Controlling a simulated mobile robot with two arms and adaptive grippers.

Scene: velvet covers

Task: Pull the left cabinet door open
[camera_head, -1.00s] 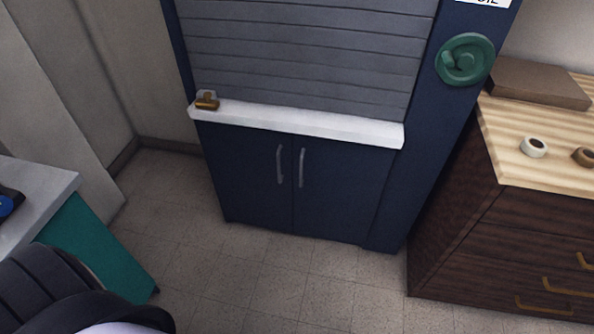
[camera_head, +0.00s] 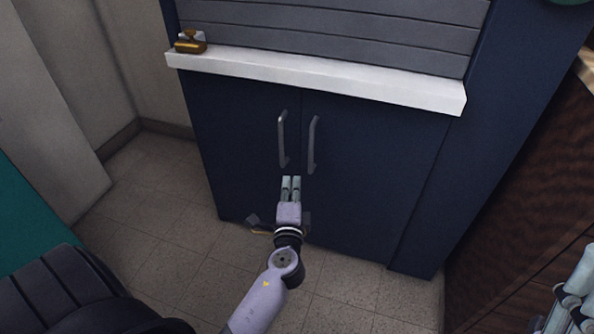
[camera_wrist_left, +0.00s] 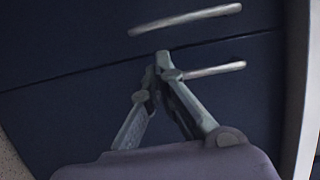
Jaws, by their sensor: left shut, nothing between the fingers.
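The left cabinet door (camera_head: 245,150) is dark blue and shut, with a vertical grey bar handle (camera_head: 282,138) near the middle seam. The right door (camera_head: 370,165) is also shut and has a matching handle (camera_head: 314,145). My left gripper (camera_head: 291,180) is shut and empty, its fingertips just below the two handles and near the seam. In the left wrist view, the closed fingertips (camera_wrist_left: 162,57) lie between the left door's handle (camera_wrist_left: 185,20) and the right door's handle (camera_wrist_left: 205,72). Contact cannot be told. My right gripper (camera_head: 578,280) shows only partly at the right edge.
A white ledge (camera_head: 320,80) with a brass-coloured object (camera_head: 190,42) on it runs above the doors. A dark wooden drawer unit (camera_head: 530,190) stands at right. Tiled floor (camera_head: 160,185) is clear in front and left of the cabinet.

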